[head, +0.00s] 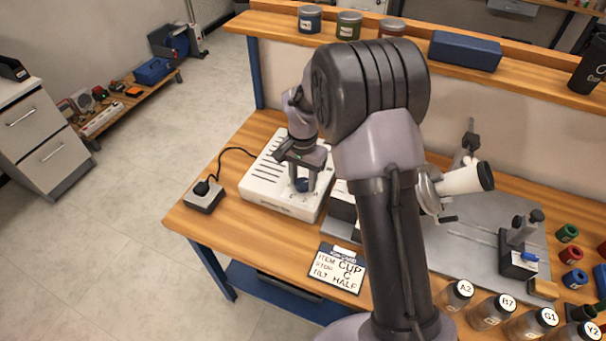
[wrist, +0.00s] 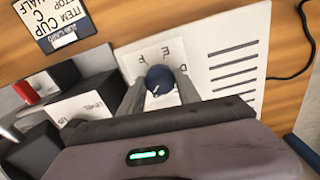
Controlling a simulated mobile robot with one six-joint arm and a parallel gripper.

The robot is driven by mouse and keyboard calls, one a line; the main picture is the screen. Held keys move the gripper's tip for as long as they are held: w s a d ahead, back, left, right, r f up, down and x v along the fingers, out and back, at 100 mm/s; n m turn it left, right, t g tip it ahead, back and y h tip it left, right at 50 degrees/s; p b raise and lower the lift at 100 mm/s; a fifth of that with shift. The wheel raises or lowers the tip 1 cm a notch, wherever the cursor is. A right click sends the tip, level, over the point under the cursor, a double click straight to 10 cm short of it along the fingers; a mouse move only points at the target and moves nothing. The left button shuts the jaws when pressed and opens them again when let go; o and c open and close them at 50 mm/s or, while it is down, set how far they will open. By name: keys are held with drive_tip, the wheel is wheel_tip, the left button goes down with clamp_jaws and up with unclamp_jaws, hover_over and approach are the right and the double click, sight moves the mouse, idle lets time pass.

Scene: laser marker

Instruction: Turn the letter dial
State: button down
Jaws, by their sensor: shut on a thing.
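The letter dial is a round dark blue knob (wrist: 160,79) with a white pointer mark. It sits on a white panel with letters around it, only some of them readable, on the white box (head: 262,185). My gripper (head: 305,182) reaches down over the box. In the wrist view its two grey fingers (wrist: 160,92) stand on either side of the knob and are shut on it. The knob (head: 301,185) is partly hidden by the fingers in the head view.
An order card (head: 338,268) reading "ITEM CUP, STOP C, TILT HALF" lies in front of the box. A black switch box (head: 203,198) with a cable stands to the left. A white cup (head: 462,180) is held in a fixture to the right. Labelled jars (head: 490,312) line the front right.

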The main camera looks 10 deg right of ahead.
drive_tip(key=n+p, duration=0.2)
drive_tip(key=n, duration=0.2)
drive_tip(key=shift+r+n, duration=0.15)
drive_tip(key=shift+n, duration=0.15)
drive_tip(key=n+p, duration=0.2)
drive_tip(key=n, duration=0.1)
drive_tip(key=shift+n, duration=0.4)
drive_tip(key=n+p, duration=0.2)
drive_tip(key=n, duration=0.2)
drive_tip(key=shift+n+p, duration=0.7)
drive_tip(key=shift+n, duration=0.9)
drive_tip(key=c, duration=0.9)
unclamp_jaws()
drive_tip(key=shift+o, duration=0.2)
